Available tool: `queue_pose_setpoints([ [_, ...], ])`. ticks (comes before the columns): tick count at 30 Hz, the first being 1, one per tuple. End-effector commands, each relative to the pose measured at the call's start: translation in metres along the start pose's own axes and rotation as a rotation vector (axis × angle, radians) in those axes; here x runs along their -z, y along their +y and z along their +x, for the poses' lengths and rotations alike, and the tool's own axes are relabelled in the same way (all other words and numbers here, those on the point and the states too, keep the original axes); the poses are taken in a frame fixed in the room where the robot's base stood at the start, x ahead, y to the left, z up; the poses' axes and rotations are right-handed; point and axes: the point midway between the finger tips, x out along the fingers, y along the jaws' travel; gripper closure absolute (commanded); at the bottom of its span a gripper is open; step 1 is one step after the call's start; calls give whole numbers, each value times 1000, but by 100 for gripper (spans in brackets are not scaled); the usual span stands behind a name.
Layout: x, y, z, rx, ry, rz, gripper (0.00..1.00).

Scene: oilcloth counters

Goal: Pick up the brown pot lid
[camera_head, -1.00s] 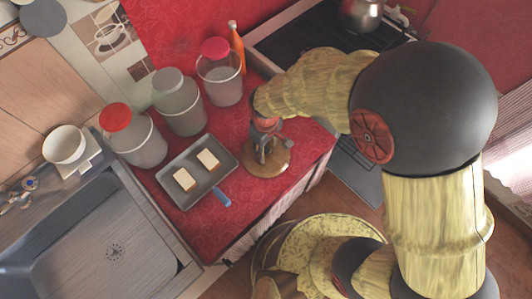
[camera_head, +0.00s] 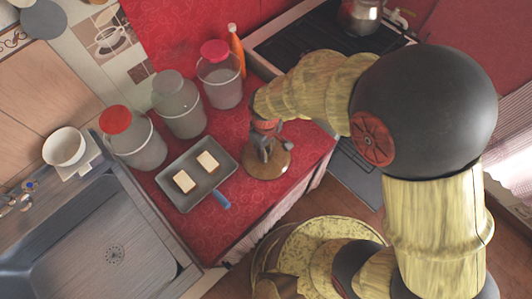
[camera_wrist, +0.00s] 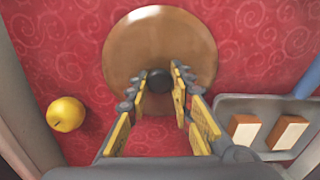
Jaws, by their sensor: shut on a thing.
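The brown pot lid (camera_head: 268,168) is a round, flat disc near the right end of the red counter. My gripper (camera_head: 265,152) is above the lid, pointing down. In the wrist view my gripper's fingertips (camera_wrist: 160,76) are on both sides of the knob, shut on it. The lid appears to lie on the counter; I cannot tell whether there is any gap beneath it.
A grey tray (camera_head: 188,200) with two white-topped brown blocks and a blue handle lies left of the lid. Several jars (camera_head: 180,110) and an orange bottle (camera_head: 236,48) stand behind. A yellow fruit (camera_wrist: 66,114) lies near the lid in the wrist view. A sink (camera_head: 90,245) is at left.

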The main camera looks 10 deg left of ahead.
Motion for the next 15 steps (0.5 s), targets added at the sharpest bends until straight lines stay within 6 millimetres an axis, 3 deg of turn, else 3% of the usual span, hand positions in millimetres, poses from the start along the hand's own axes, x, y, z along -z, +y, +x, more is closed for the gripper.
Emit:
queue_pose_setpoints([
  [1,-10,-5,10,10,-25,0,100],
  [7,-10,-4,-2,10,-23,0,100],
  [11,-7,-3,-24,7,-17,0,100],
  [15,-25,-1,-53,5,-12,3,100],
])
